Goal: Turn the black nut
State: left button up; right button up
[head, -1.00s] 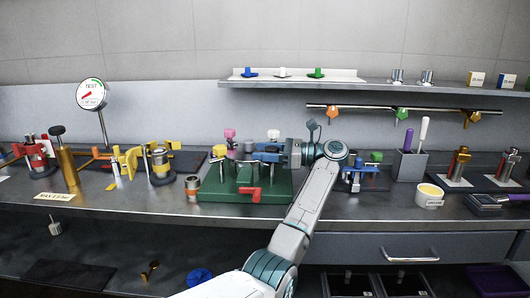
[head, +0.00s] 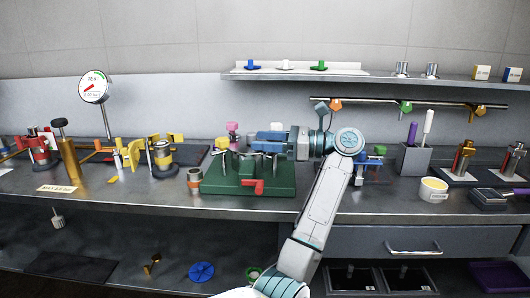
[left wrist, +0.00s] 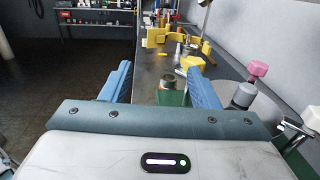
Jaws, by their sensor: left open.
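I cannot make out a nut that is clearly black. My left gripper (head: 258,138) has blue fingers pointing left, above the green fixture (head: 275,181). It hides part of the fixture's top. In the left wrist view the left gripper (left wrist: 160,75) is open, its fingers wide apart, with nothing held between them. The green fixture (left wrist: 172,98) shows between and below the fingers. My right gripper is not in view.
Yellow clamps (head: 130,155) stand further left. A blue-handled fixture (head: 370,165) is behind my arm.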

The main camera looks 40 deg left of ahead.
pick_arm(q)
jog(key=s+d, duration=0.4)
jog(key=s, duration=0.2)
jog(key=shift+s+r, duration=0.2)
jog(key=shift+r, duration=0.2)
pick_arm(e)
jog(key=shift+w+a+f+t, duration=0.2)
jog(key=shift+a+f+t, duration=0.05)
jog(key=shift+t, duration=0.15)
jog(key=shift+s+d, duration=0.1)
